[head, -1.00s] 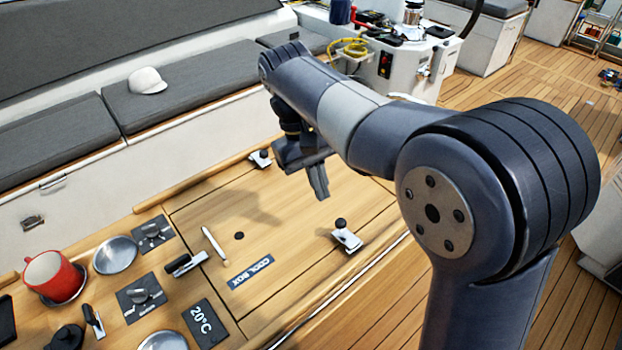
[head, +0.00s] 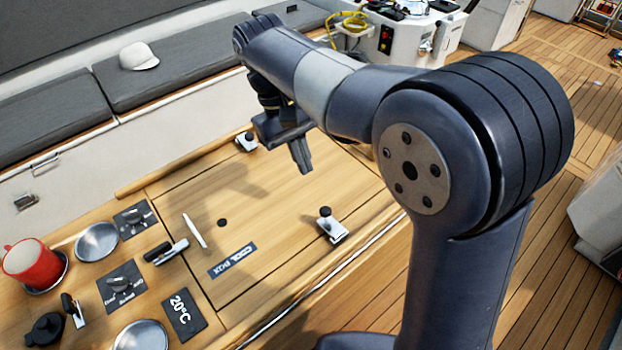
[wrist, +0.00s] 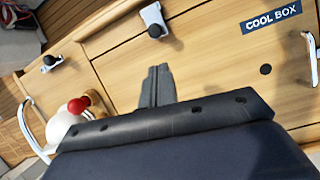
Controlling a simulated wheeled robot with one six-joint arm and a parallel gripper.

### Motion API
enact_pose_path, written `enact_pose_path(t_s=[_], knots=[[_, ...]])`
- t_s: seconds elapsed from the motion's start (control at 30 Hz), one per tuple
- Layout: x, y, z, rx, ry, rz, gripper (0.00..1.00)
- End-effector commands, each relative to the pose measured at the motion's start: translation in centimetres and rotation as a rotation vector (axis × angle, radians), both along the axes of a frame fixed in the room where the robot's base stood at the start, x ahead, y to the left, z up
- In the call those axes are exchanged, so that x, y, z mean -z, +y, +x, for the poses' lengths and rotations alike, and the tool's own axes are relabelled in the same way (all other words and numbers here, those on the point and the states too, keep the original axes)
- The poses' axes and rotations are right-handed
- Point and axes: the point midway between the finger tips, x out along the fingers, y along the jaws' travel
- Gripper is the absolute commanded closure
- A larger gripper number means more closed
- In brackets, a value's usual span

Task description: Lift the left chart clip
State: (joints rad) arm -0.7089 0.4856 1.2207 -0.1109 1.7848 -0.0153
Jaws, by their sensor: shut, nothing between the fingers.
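Two clips, pale with black knobs, sit on the wooden top in the head view: a far one (head: 246,142) at left and a nearer one (head: 331,226) at right. The nearer one appears to be the clip at top middle in the wrist view (wrist: 153,19). Another such clip (wrist: 50,63) shows at left there. I cannot tell for certain which is the left chart clip. My gripper (head: 303,165) is shut and empty, above the top between the two clips in the head view. Its closed fingers (wrist: 158,76) point at bare wood in the wrist view.
A red mug (head: 33,262), switch panels and round metal dishes are at left. A red-knobbed item (wrist: 78,104) is partly hidden by my gripper. The wood around the label is mostly clear.

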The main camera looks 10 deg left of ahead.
Motion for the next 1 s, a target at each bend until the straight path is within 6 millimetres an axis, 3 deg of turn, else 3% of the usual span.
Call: enact_pose_path(t_s=[0.5,0.7,1.0], knots=[[7.5,-2.6,-1.6,0.001,0.002,-0.002,1.0],[8.7,-2.9,-1.8,0.001,0.0,-0.001,1.0],[8.7,-2.9,-1.8,0.001,0.0,0.0,1.0]])
